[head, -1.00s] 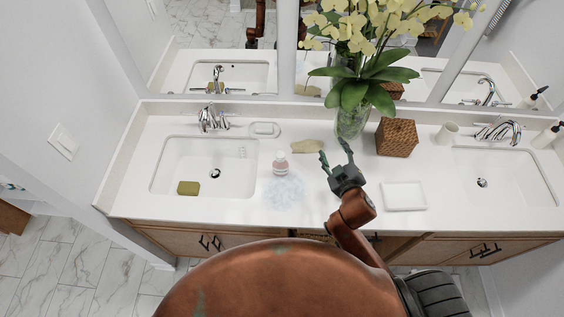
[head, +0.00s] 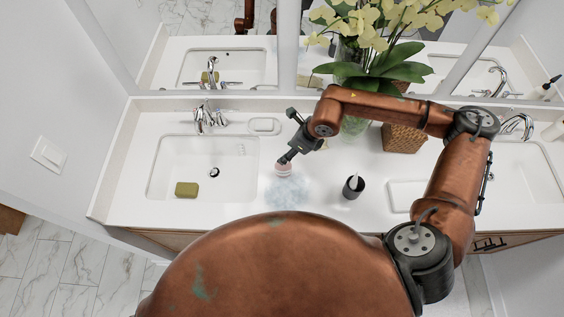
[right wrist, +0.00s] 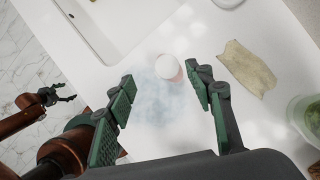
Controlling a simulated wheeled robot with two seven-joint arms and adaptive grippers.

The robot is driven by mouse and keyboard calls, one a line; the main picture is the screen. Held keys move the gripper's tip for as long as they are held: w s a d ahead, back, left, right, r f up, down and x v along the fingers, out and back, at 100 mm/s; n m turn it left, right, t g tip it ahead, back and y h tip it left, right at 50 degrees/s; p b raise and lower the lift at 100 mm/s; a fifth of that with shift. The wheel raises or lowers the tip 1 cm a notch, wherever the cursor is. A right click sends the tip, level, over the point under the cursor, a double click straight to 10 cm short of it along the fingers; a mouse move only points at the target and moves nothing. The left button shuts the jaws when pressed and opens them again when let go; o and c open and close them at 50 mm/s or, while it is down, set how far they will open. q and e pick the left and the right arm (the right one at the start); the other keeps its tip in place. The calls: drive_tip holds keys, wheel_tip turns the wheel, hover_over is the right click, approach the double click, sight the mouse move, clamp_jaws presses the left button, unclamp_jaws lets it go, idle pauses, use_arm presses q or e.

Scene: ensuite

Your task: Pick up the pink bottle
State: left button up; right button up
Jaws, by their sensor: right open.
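The pink bottle (head: 283,169) stands upright on the white counter between the basins, partly covered by my right gripper (head: 285,160) in the head view. In the right wrist view its white round cap and a strip of pink body (right wrist: 177,76) show between and just beyond the tips of my right gripper (right wrist: 160,74). That gripper is open, its green-padded fingers apart, with a gap visible on both sides of the bottle; the right finger is nearer. My left gripper (right wrist: 58,96) shows small at the left of the right wrist view, over the floor, its fingers apart and empty.
A pale blue translucent patch (head: 287,193) lies in front of the bottle. A dark cup (head: 354,188) stands to its right. A beige cloth (right wrist: 247,68) lies beside it. The left basin (head: 200,165) holds an olive soap block (head: 187,189). A wicker box (head: 402,139) stands behind my arm.

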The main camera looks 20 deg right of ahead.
sight(284, 171)
drive_tip(key=shift+w+d+f+h+p, duration=0.15)
drive_tip(key=shift+w+f, duration=0.05)
drive_tip(key=shift+f, duration=0.35)
drive_tip(key=shift+w+d+f+h+p, duration=0.15)
drive_tip(key=shift+w+f, duration=0.05)
drive_tip(key=shift+f, duration=0.35)
drive_tip(key=p+x, duration=0.2)
drive_tip(key=x, duration=0.2)
drive_tip(key=shift+a+f, duration=0.1)
drive_tip(key=shift+a, duration=0.05)
drive_tip(key=shift+w+a+f, duration=0.15)
drive_tip(key=shift+w+f, duration=0.05)
drive_tip(key=shift+f, duration=0.35)
use_arm(q)
wheel_tip(284, 171, up, 3)
drive_tip(key=shift+f, duration=0.2)
use_arm(e)
drive_tip(key=shift+c, duration=0.5)
use_arm(q)
drive_tip(key=shift+s, duration=0.1)
use_arm(e)
clamp_jaws()
